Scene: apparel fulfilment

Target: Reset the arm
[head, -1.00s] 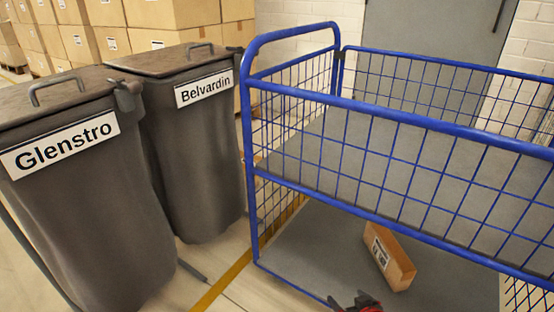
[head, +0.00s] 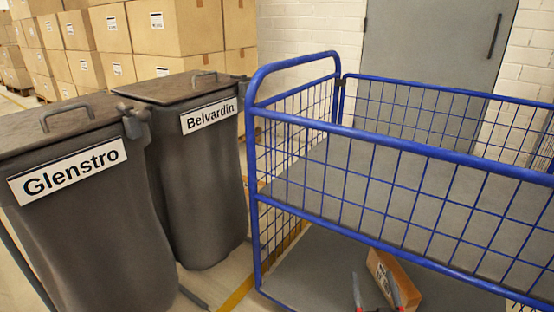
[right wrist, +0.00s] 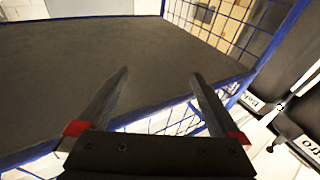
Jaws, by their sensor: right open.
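My right gripper (head: 376,290) shows at the bottom edge of the head view, its two fingers apart and nothing between them that I can make out. In the right wrist view the same gripper (right wrist: 160,76) is open and empty, its fingers pointing over a dark grey cart deck (right wrist: 90,60). A brown cardboard box (head: 384,274) with a white label lies on the cart's lower deck. One finger overlaps the box in the head view; whether they touch I cannot tell. My left gripper is not in view.
A blue wire-mesh cart (head: 400,147) stands at the right, before a grey door (head: 425,50). Two dark lidded bins, Glenstro (head: 80,230) and Belvardin (head: 205,170), stand at the left. Stacked cartons (head: 180,30) fill the back left.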

